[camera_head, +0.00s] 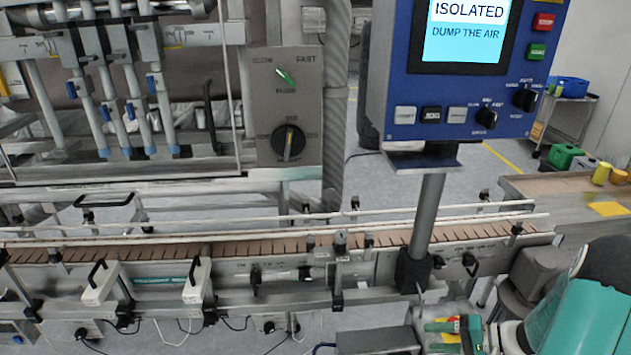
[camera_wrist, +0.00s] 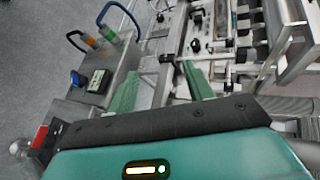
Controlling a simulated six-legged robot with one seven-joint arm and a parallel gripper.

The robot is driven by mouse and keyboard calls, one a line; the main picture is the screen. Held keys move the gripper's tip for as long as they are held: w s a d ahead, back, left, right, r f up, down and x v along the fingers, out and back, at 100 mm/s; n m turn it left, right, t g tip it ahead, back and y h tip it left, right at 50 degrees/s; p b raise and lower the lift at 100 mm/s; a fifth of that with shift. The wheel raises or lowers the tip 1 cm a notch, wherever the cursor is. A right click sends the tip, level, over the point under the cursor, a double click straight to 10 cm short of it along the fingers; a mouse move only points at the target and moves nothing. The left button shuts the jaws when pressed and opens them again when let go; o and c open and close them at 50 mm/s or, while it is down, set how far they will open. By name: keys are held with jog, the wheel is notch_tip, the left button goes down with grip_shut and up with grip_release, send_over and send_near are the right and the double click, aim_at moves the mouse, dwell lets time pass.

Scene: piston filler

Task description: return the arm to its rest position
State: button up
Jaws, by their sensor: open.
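In the wrist view, my gripper (camera_wrist: 160,85) shows two green fingers standing apart, with nothing held between them. Below them is my dark and teal wrist housing with a small lit indicator. Beyond the fingers are a metal frame and machine parts, with a grey metal unit with blue and orange handles (camera_wrist: 98,42) to the left. In the head view, my teal arm shows at the lower right corner, in front of the conveyor's right end. I cannot clearly make out the fingers there.
The conveyor (camera_head: 290,247) with guide rails runs across the head view. A blue control panel (camera_head: 395,75) on a post reads "ISOLATED, DUMP THE AIR". A grey switch box (camera_head: 300,80) and the filler's tubes (camera_head: 100,85) stand behind. A side table (camera_head: 545,188) is at right.

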jog(key=s+a+r+n+h, duration=0.2)
jog(key=s+a+r+h, duration=0.2)
jog(key=r, duration=0.5)
jog(key=s+a+r+n+h, duration=0.2)
jog(key=s+a+r+h, duration=0.2)
jog(key=a+r, duration=0.3)
jog(key=s+a+r+n+h, duration=0.1)
jog(key=s+a+r+h, duration=0.3)
jog(key=r, duration=0.7)
jog(key=shift+s+a+n, duration=0.4)
jog(key=shift+s+a, duration=0.75)
jog(key=shift+s, duration=0.05)
jog(key=shift+r, duration=0.1)
jog(key=c, duration=0.3)
jog(key=shift+c, duration=0.2)
jog(key=shift+a, duration=0.2)
